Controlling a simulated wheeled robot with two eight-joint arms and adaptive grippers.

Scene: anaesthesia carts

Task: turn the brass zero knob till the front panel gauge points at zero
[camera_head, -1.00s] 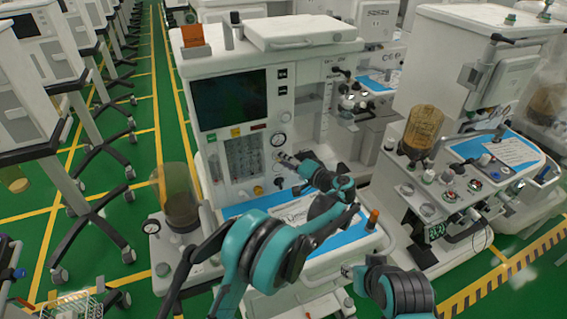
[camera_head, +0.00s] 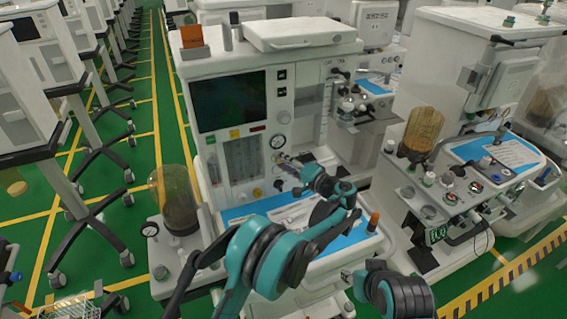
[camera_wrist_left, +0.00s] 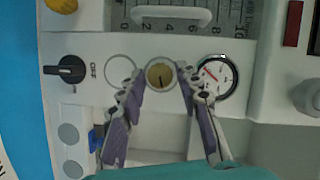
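The brass zero knob (camera_wrist_left: 160,76) is a small round knob with a dark mark, on the white panel in the left wrist view. My left gripper (camera_wrist_left: 162,76) is open, its purple-padded fingers on either side of the knob, the tips close to its rim; contact cannot be told. The front panel gauge (camera_wrist_left: 214,76) is just right of the knob, with a red needle on a white dial, partly covered by a finger; its reading is unclear. In the head view the gauge (camera_head: 278,141) sits above my left gripper (camera_head: 283,158). My right gripper (camera_head: 347,274) is low, its fingers unclear.
A black OFF knob (camera_wrist_left: 66,70) and an empty ring (camera_wrist_left: 120,70) are left of the brass knob. Flow tubes (camera_head: 241,158) stand beside the gauge. The cart's blue-topped shelf (camera_head: 240,211) lies below my left arm. Another cart (camera_head: 425,205) stands right.

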